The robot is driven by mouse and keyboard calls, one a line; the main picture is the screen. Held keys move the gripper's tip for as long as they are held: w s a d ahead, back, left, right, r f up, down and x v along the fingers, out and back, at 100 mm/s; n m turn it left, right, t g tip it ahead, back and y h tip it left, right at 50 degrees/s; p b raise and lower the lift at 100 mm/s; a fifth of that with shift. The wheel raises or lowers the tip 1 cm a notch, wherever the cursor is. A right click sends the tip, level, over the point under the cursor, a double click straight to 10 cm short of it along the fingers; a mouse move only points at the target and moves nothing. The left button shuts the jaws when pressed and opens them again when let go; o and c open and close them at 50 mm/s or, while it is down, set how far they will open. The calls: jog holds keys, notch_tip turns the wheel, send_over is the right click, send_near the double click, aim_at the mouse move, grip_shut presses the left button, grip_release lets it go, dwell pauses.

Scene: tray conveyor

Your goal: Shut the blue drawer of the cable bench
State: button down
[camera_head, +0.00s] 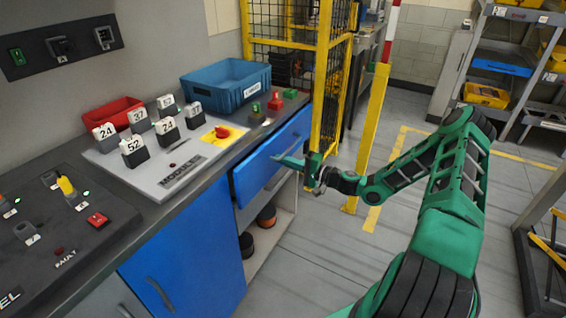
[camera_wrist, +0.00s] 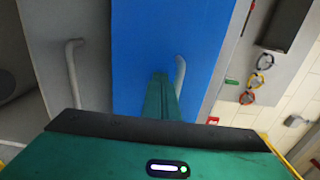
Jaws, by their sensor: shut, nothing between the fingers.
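The blue drawer (camera_head: 258,167) of the bench shows in the head view under the worktop's right part. Its front stands out a little from the bench, so it looks partly open. My gripper (camera_head: 279,159) is at the drawer front, with its fingers toward it; I cannot tell whether they touch. In the wrist view my shut, empty gripper (camera_wrist: 160,80) points at a blue panel (camera_wrist: 140,40) beside a grey bar handle (camera_wrist: 180,75). I cannot tell for sure that this panel is the drawer front.
A blue door (camera_head: 190,255) is lower left of the drawer, beside an open shelf (camera_head: 285,225) with dark round items. A blue bin (camera_head: 225,88), a red bin (camera_head: 105,116) and numbered blocks are on the worktop. A yellow mesh guard (camera_head: 325,75) stands beyond.

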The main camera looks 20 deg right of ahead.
jog(key=x, duration=0.3)
jog(key=shift+w+a, duration=0.2)
jog(key=shift+a, duration=0.05)
jog(key=shift+w+a+r, duration=0.1)
jog(key=shift+w+r, duration=0.1)
jog(key=shift+r, duration=0.1)
